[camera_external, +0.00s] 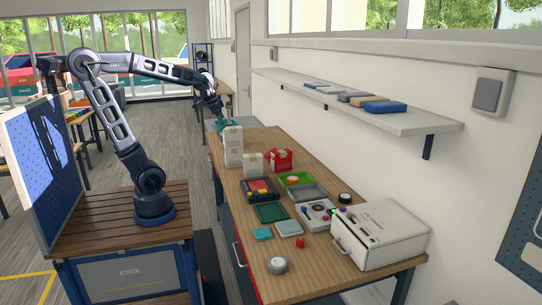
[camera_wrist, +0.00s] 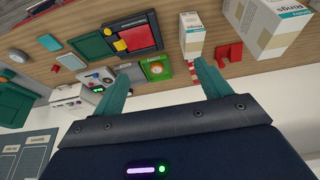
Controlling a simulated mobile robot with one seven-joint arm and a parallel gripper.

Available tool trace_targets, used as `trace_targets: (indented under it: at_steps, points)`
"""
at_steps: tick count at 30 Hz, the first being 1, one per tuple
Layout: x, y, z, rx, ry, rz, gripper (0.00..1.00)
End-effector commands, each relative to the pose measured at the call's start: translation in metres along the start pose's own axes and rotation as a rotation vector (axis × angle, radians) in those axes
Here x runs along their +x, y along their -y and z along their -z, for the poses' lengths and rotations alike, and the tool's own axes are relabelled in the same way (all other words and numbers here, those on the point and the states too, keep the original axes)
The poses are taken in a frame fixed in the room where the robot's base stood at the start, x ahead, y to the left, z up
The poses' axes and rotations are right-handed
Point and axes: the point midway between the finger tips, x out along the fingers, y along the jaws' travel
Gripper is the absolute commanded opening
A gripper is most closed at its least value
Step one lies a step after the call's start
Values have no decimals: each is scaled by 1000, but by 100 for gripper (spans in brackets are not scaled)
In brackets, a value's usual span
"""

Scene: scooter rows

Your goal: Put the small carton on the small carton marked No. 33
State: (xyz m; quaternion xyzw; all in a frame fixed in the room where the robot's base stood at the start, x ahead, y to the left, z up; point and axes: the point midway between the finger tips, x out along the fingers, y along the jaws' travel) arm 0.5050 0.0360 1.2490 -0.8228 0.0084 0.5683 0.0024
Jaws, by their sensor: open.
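In the external view two pale cartons form a stack at the far end of the bench, the upper carton (camera_external: 233,136) on the lower carton (camera_external: 233,157). A single small carton (camera_external: 253,164) stands to their right. In the wrist view a small carton (camera_wrist: 192,36) with a teal band stands apart from larger-looking cartons (camera_wrist: 272,25) labelled "Rings" at the top right. I cannot read a No. 33 on any carton. My gripper (camera_external: 221,122) is just behind or beside the stack's top. Its teal fingers (camera_wrist: 162,82) are spread apart with nothing between them.
A red object (camera_external: 280,160) stands right of the single carton. A wall shelf (camera_external: 430,124) runs above the bench's right side.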

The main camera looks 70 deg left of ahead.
Motion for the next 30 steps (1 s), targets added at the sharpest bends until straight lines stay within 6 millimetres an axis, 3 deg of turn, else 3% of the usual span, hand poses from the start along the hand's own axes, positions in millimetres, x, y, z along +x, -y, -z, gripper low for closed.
trace_targets:
  at_steps: [1,6,12,19,30]
  points:
    - [-5,-19,-10,10,-5,0,76]
    - [-15,-67,-50,8,-11,4,76]
    - [-20,-103,-96,-1,-27,8,76]
    - [-20,-117,-123,-12,-38,10,76]
    - [-20,-118,-125,-15,-39,10,76]
